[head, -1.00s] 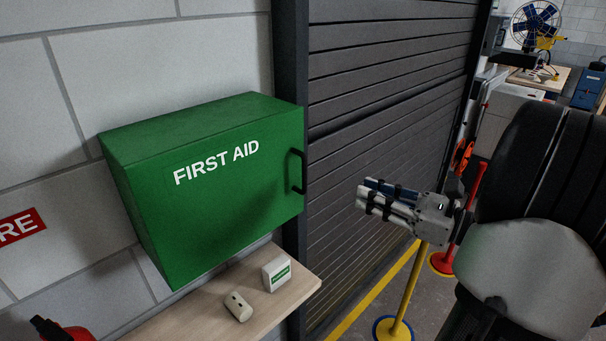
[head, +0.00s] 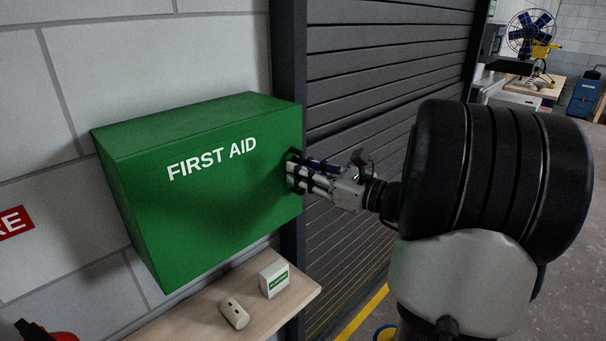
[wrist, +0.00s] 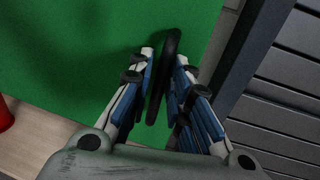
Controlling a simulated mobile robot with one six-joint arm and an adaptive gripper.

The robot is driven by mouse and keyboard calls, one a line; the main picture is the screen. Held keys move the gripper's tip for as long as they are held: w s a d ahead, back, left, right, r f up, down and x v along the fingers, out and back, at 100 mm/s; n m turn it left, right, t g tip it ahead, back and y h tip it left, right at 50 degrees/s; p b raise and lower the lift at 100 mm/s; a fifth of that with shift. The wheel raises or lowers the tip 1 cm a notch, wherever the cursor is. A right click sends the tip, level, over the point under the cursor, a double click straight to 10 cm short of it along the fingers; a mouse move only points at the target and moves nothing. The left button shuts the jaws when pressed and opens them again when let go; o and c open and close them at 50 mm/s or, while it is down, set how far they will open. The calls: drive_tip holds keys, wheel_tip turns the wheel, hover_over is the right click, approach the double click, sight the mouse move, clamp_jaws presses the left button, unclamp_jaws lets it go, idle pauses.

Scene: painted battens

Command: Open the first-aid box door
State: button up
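The green first-aid box (head: 165,130) hangs on the wall at the left in the head view, with white FIRST AID lettering on its front door (head: 225,205). The door looks shut. Its black bar handle (wrist: 164,85) shows in the wrist view near the door's right edge. My gripper (head: 294,172) is at the handle, with its fingertips close to the door face. In the wrist view my gripper (wrist: 165,58) has one finger on each side of the handle, with a narrow gap showing, so it looks open around it. In the head view the fingers mostly hide the handle.
A dark roller shutter (head: 390,60) is right of the box behind a dark post (head: 288,60). A red object (head: 45,331) is at lower left.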

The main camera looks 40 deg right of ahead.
drive_tip(key=shift+c, duration=0.4)
clamp_jaws()
